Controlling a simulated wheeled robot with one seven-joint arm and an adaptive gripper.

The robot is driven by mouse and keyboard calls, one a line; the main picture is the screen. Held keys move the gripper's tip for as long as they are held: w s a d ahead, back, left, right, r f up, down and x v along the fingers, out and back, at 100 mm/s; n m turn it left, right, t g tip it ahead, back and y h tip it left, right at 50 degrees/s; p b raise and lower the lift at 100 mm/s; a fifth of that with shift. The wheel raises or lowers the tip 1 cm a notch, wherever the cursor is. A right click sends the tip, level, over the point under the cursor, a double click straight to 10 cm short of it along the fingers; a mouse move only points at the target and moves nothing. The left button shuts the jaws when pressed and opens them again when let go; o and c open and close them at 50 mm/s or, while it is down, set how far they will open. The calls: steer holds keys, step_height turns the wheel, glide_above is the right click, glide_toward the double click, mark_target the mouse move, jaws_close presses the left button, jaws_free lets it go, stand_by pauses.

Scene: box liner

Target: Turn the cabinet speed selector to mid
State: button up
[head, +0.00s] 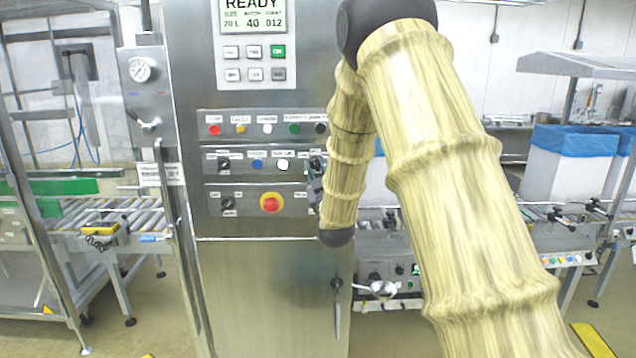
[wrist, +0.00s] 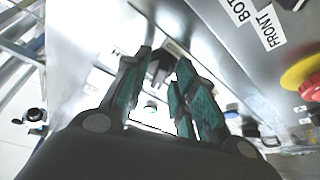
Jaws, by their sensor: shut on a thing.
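The steel cabinet (head: 265,285) stands in front of me with rows of controls on its face. My gripper (head: 316,172) is at the right end of the middle control row, partly hidden by my arm. In the wrist view my gripper (wrist: 160,85) has its two teal-padded fingers on either side of a dark selector knob (wrist: 160,66), shut on it. This knob appears to be the speed selector. Its pointer and most of its label are hidden or too small to read, so its setting cannot be told.
A red emergency stop (head: 271,202) on a yellow ring sits below and left of my gripper. Other selectors (head: 223,164), a blue button (head: 257,164) and a white button (head: 283,164) are nearby. A door handle (head: 337,300) is below. A roller conveyor (head: 150,217) stands left.

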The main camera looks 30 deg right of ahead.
steer(key=m+h+b, duration=0.2)
steer(key=m+b, duration=0.1)
steer(key=m, duration=0.1)
steer(key=shift+a+f+g, duration=0.1)
steer(key=shift+g, duration=0.2)
steer(key=shift+w+m+h+b, duration=0.1)
steer(key=shift+m+h+b, duration=0.75)
steer(key=shift+m, duration=0.45)
steer(key=shift+r+m+g, duration=0.25)
steer(key=shift+m+g, duration=0.05)
steer(key=o, duration=0.7)
steer(key=shift+c, duration=0.2)
steer(key=shift+f, duration=0.15)
steer(key=shift+s+a+f, duration=0.1)
steer(key=shift+s+a, duration=0.05)
steer(key=shift+s, duration=0.05)
steer(key=v, duration=1.1)
steer(key=shift+s, duration=0.25)
